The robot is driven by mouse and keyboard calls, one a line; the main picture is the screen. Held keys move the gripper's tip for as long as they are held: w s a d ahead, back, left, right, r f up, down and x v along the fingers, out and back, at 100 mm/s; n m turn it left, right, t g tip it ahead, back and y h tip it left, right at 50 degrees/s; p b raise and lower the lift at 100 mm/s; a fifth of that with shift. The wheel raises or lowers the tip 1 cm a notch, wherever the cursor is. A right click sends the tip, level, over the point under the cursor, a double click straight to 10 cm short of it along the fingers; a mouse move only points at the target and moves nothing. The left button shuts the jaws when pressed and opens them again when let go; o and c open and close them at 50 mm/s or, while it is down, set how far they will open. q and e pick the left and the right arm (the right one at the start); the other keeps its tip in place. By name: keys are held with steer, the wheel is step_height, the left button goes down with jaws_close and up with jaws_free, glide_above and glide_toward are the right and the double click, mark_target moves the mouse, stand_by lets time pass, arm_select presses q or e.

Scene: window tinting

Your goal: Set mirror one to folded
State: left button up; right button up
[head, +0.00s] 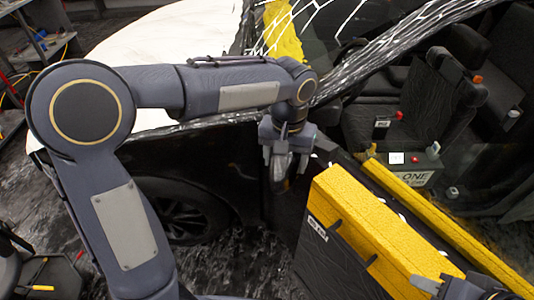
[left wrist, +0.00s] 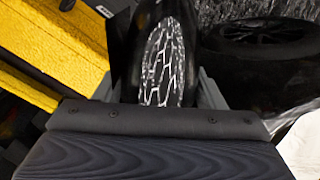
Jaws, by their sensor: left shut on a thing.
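Mirror one, a dark side mirror (head: 281,170), is on the black car's side near the front of the door opening. My left gripper (head: 287,150) reaches down over it from above and is shut on it. In the left wrist view the mirror's glass (left wrist: 166,62) shows a pale net-like reflection, with the mirror housing between the two fingers of the left gripper (left wrist: 160,88). Whether the mirror stands folded or out is hard to tell. My right gripper (head: 455,287) is partly in view at the bottom right, by the yellow-padded panel; its jaw gap is unclear.
A yellow-padded dark panel (head: 380,230) with a small label stands right of the mirror. A box marked ONE (head: 413,167) with a red button sits beyond it, near the seats (head: 405,110). The front wheel (head: 175,210) is below left. Yellow strips edge the sill.

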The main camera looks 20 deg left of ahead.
mark_target(299, 162)
arm_select(q)
steer(key=d+n, duration=0.2)
steer(key=d, duration=0.1)
steer(key=shift+w+n, duration=0.15)
steer(key=shift+n, duration=0.25)
steer(key=shift+w+d+n+p, duration=0.25)
steer(key=shift+w+d+n, duration=0.15)
steer(key=shift+d+n, duration=0.55)
steer(key=shift+w+d+n+p, duration=0.25)
steer(key=shift+w+d+n, duration=0.15)
steer(key=shift+d+n, duration=0.5)
steer(key=shift+a+n, duration=0.15)
steer(key=shift+n, duration=0.1)
steer(key=o, duration=1.4)
step_height(299, 162, up, 8)
steer(key=shift+f, duration=0.1)
